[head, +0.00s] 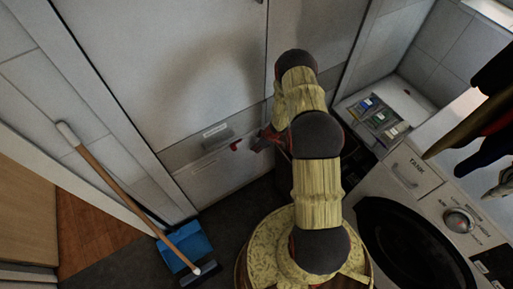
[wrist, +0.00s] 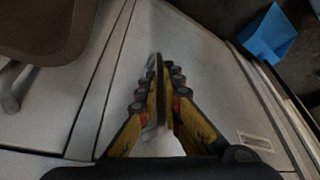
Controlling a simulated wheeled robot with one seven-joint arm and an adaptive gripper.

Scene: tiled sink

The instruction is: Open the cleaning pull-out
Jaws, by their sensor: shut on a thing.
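The cleaning pull-out appears to be the white front (wrist: 205,70) in the wrist view, with a small printed label (wrist: 256,141) near one edge. In the head view, a white lower front (head: 222,170) lies below a grey strip. My gripper (wrist: 160,75) is over the white front in the wrist view, its fingers close together around a thin grey handle (wrist: 152,118). Most of the handle is hidden by the fingers. In the head view my gripper (head: 263,141) is at the cabinet, partly hidden by my arm.
A blue dustpan (head: 185,247) and a wooden-handled broom (head: 110,178) stand at the left; the dustpan (wrist: 268,36) also shows in the wrist view. A washing machine (head: 415,185) is at the right. Dark floor (head: 235,203) is free before the cabinet.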

